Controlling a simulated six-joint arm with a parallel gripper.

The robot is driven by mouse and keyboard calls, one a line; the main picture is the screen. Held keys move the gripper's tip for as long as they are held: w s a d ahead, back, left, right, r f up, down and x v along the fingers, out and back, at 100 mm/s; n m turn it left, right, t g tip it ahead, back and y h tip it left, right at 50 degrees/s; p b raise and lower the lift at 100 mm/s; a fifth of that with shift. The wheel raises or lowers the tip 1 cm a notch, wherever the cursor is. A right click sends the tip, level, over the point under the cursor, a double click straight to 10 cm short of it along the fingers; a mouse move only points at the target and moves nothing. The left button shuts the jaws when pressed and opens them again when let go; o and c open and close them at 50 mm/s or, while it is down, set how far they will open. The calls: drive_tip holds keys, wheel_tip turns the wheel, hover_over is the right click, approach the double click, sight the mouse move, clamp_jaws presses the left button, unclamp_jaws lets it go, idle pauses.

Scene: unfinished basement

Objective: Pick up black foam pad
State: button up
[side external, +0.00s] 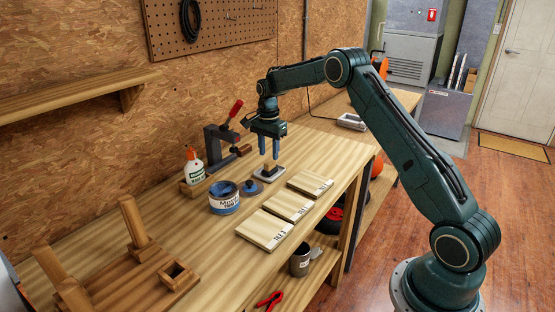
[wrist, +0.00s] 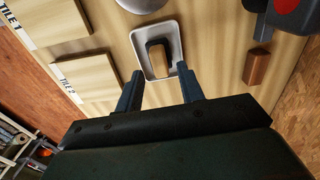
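A small dark block with brown, wood-like sides (wrist: 157,50) sits in a shallow light-rimmed tray (wrist: 173,30) in the wrist view. It looks like the black foam pad, but I cannot make out its material. In the side view the tray (side external: 258,177) lies on the workbench, with the small brown-and-black block (side external: 269,169) in it. My gripper (wrist: 160,72) is open and empty, its two blue fingers apart and pointing toward the tray. In the side view my gripper (side external: 269,154) hangs just above the block, fingers down. I cannot tell the exact gap.
Three tile boards (side external: 290,207) lie along the bench's front edge. A wooden rack (side external: 140,262) is at the near left.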

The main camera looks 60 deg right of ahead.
sight(270, 161)
drive_tip(key=shift+d+f, duration=0.1)
drive_tip(key=shift+f, duration=2.5)
drive_tip(key=c, duration=0.6)
